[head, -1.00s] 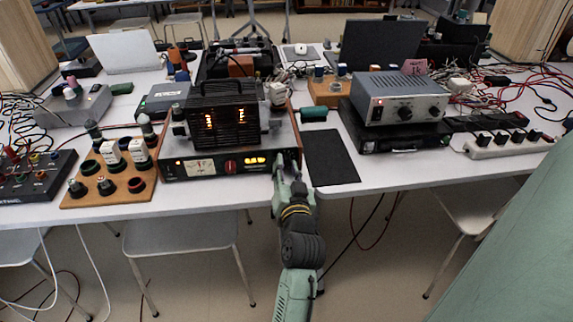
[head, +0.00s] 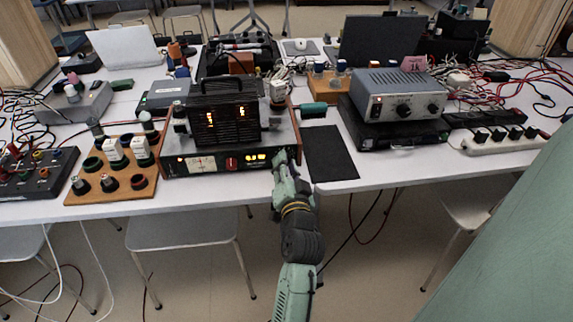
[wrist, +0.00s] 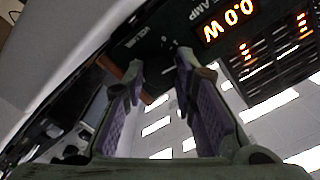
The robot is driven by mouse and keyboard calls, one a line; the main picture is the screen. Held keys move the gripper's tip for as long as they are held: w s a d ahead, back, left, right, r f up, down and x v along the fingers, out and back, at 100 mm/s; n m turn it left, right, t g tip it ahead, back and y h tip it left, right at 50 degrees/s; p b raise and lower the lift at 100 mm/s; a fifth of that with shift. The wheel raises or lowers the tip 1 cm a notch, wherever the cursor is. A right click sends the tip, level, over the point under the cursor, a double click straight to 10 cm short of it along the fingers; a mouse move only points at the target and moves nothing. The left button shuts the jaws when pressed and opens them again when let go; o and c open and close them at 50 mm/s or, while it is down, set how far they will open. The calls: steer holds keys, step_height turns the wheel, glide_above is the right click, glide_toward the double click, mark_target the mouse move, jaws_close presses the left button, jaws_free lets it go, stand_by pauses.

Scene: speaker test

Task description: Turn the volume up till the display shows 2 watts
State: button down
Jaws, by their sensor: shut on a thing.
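The amplifier (head: 205,164) stands at the table's front edge in the head view, with a dark front panel, a meter, a red knob and a lit orange display (head: 256,157). In the wrist view the display (wrist: 228,20) appears turned over and reads 0.0 W. My gripper (head: 283,155) is at the right end of the front panel. In the wrist view its two purple-padded fingers (wrist: 158,75) are beside the VOLUME label, shut on the volume knob.

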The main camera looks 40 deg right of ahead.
steer(key=c, duration=1.3)
jaws_free()
steer(key=v, duration=0.7)
steer(key=shift+s, duration=0.3)
steer(key=shift+a, duration=0.15)
